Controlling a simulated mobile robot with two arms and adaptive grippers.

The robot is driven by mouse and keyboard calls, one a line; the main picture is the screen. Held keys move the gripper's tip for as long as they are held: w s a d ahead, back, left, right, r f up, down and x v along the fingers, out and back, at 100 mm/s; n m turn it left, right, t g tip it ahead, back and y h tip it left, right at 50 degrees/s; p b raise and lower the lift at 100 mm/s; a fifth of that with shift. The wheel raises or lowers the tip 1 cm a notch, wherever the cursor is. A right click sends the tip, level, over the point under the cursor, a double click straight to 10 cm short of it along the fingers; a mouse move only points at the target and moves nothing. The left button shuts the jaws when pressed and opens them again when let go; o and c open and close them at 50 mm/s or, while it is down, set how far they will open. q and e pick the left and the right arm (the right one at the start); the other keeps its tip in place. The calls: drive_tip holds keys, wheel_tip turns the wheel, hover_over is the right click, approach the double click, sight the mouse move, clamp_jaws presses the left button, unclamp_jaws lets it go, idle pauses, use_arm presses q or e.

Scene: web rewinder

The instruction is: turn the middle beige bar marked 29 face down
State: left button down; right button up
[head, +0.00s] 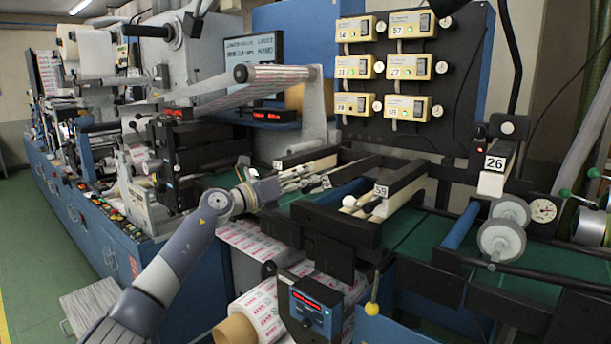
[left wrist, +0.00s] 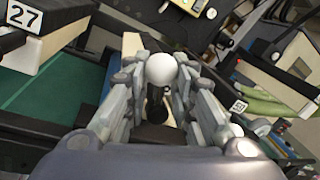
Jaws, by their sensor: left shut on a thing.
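Three beige bars lie side by side across the dark frame of the machine. The middle bar (head: 326,182) has a small number label, too small to read for sure, and is largely hidden by my gripper. My left gripper (head: 300,182) is at the near end of this bar. In the left wrist view its fingers are closed around a white ball knob (left wrist: 162,68). The right bar (head: 380,191) has a label and a free white knob at its near end. The left bar (head: 305,157) lies behind my gripper. My right gripper is out of view.
A beige block marked 27 (left wrist: 22,17) stands close to my fingers in the left wrist view. A block marked 26 (head: 494,165) is further right, above grey rollers (head: 502,240). A black panel with several yellow boxes (head: 410,68) rises behind. A green web (head: 432,235) runs below.

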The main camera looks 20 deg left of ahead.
use_arm(q)
drive_tip(key=n, duration=0.1)
drive_tip(key=n+p, duration=0.1)
drive_tip(key=n, duration=0.1)
drive_tip(key=shift+w+a+f+t, duration=0.15)
drive_tip(key=shift+a+f+t, duration=0.15)
drive_tip(key=shift+a, duration=0.1)
drive_tip(key=shift+w+a+f+n+t+y+p, duration=0.15)
drive_tip(key=shift+f+n+t+y+p, duration=0.25)
drive_tip(key=shift+n+p, duration=1.15)
drive_tip(key=shift+s+a+f+n+t+y+p, duration=0.1)
drive_tip(key=shift+a+f+n+t+y+p, duration=0.4)
drive_tip(key=shift+n, duration=1.95)
drive_tip(key=shift+w+d+f+n+t+y+p, duration=0.15)
drive_tip(key=shift+f+n+y+p, duration=0.25)
drive_tip(key=shift+n+p, duration=1.25)
drive_tip(key=shift+f+n+b, duration=0.25)
drive_tip(key=shift+n+b, duration=0.05)
drive_tip(key=shift+n, duration=0.25)
drive_tip(key=c, duration=1.4)
unclamp_jaws()
drive_tip(key=shift+s, duration=0.1)
drive_tip(key=shift+r, duration=0.15)
drive_tip(key=shift+a, duration=0.1)
